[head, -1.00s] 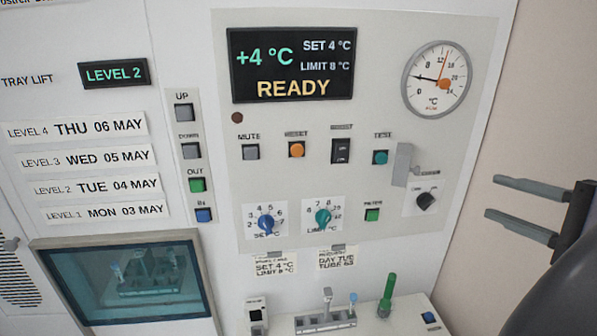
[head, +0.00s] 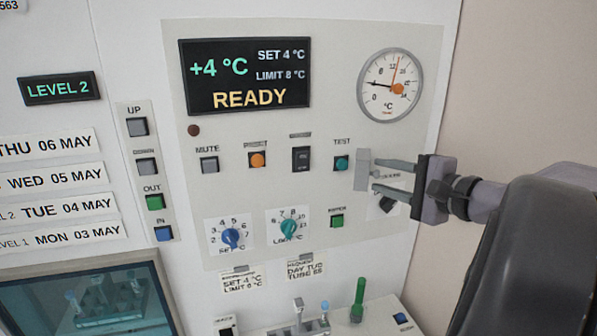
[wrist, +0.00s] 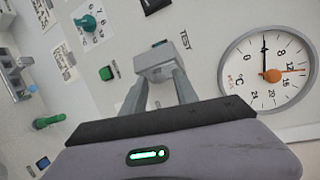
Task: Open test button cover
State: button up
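The test button (head: 342,162) is teal and sits under the TEST label. The grey cover (head: 362,170) stands just right of it, and the button's face shows in the head view. In the wrist view the cover (wrist: 155,66) is a pale grey block straight ahead at the fingertips, hiding most of the button behind it. My gripper (head: 376,174) is at the cover's right side, its two fingers apart. In the wrist view the fingers reach up to the cover's near corners; whether they touch it I cannot tell.
A round gauge (head: 390,86) is above the gripper. A dark knob (head: 388,205) sits below it, partly hidden. The panel also has a green button (head: 337,221) and blue and teal knobs. A green tube (head: 358,298) stands on the ledge below.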

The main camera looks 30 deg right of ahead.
grip_shut()
dwell(1.2)
